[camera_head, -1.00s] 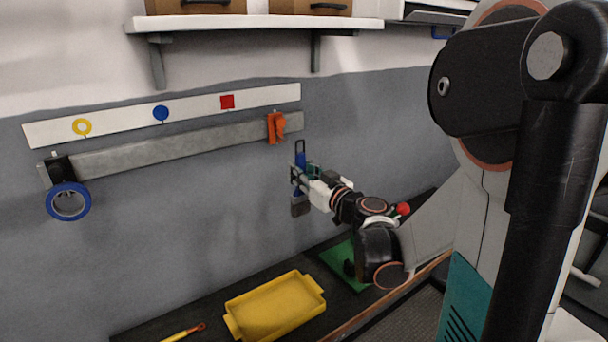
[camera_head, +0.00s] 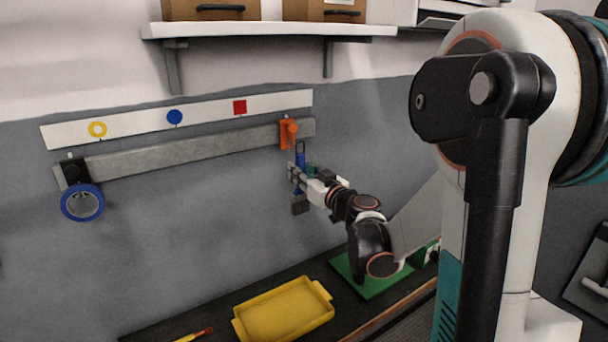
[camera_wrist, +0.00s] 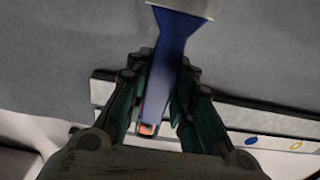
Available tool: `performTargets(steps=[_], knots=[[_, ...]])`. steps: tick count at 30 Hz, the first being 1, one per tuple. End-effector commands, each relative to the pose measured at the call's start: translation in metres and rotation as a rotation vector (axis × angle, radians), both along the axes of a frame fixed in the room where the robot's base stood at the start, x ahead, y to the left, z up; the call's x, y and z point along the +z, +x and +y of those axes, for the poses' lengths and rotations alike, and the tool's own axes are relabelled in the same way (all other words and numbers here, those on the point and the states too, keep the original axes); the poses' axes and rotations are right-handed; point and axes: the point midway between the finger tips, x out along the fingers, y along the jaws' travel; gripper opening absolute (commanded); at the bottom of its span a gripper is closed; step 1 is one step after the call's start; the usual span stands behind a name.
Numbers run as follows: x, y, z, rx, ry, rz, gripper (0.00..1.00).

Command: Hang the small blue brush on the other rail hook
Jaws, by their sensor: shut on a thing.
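My gripper (camera_head: 302,179) is shut on the small blue brush (camera_head: 301,160), around its handle. The brush is upright, with its dark bristle end (camera_head: 300,207) downward and the handle loop upward. It is just below the right end of the grey rail (camera_head: 190,149). An orange piece (camera_head: 288,133) sits at that end of the rail, close above and left of the handle top; I cannot tell whether they touch. In the wrist view the blue handle (camera_wrist: 165,75) lies between the fingers, with an orange patch (camera_wrist: 147,129) at its end.
A blue ring (camera_head: 82,203) hangs from a black holder (camera_head: 72,172) at the rail's left end. A white strip (camera_head: 205,118) with coloured marks is above the rail. A yellow tray (camera_head: 284,311) and a green mat (camera_head: 372,279) lie on the dark bench below.

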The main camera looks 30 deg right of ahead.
Motion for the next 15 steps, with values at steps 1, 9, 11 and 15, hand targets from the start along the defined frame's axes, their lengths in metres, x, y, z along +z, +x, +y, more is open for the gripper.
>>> performTargets(steps=[1, 9, 11, 15], knots=[[0.0, 0.003, 0.0, 0.001, 0.0, 0.0, 0.0], [-0.001, 0.018, 0.001, 0.001, 0.0, 0.0, 0.0], [-0.002, 0.021, 0.001, 0.001, 0.0, 0.0, 0.0], [-0.007, 0.027, 0.001, 0.0, 0.0, 0.0, 0.0]])
